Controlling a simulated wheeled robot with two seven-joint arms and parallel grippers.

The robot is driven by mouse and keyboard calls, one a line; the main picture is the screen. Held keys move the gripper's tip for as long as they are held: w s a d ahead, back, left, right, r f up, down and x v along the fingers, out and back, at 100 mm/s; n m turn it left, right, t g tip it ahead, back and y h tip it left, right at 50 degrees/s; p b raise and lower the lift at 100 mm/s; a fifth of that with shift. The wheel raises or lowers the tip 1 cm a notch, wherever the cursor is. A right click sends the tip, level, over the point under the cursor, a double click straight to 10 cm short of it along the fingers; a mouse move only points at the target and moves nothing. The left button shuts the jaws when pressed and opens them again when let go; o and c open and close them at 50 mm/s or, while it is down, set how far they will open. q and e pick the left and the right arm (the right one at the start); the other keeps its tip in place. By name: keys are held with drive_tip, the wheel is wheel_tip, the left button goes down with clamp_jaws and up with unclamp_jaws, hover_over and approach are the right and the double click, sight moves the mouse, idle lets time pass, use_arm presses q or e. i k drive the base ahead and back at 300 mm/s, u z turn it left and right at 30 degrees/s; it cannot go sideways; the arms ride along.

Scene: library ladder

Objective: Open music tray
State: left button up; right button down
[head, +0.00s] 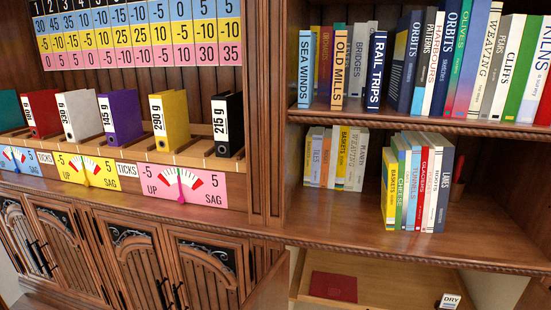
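No tray labelled as music shows in the head view. Below the right-hand shelves is a pale wooden tray or compartment floor (400,293), cut off by the bottom edge of the picture. A flat dark red book or folder (333,287) lies on it. A small sign reading "DRY" (450,301) stands at its right. I cannot tell whether this is the music tray or how far out it is. Neither of my grippers is in view.
Books fill parts of the upper shelf (420,117) and lower shelf (330,215). At left, coloured binders (170,120) stand in a rack above dial panels (184,184). Carved cabinet doors (140,265) with black handles are below. A wooden panel (268,290) juts out beside the pale compartment.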

sight(383, 284)
drive_tip(key=k, duration=0.5)
drive_tip(key=u, duration=2.15)
drive_tip(key=i, duration=1.9)
drive_tip(key=z, duration=3.55)
drive_tip(key=i, duration=0.5)
drive_tip(key=z, duration=0.1)
